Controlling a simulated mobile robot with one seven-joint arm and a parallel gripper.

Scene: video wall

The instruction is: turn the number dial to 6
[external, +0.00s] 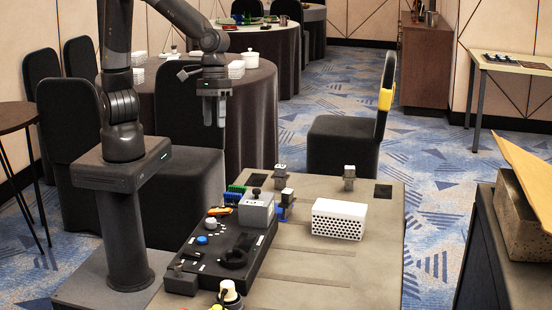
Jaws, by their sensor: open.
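A black control panel (228,253) lies along the left side of the grey table. A round black dial-like ring (234,257) sits on it, and a white knob (211,223) and a blue button (202,240) are to its upper left. I cannot tell which part is the number dial. Any numbers or pointer are too small to read. My gripper (214,112) points down, high above the table's back left side and well apart from the panel. It is open and empty.
A grey box (257,210) with a black knob stands at the panel's far end. A white perforated box (339,219) is to its right on the grey table (330,270). A white-topped object (229,292) stands near the front. The table's front right is clear.

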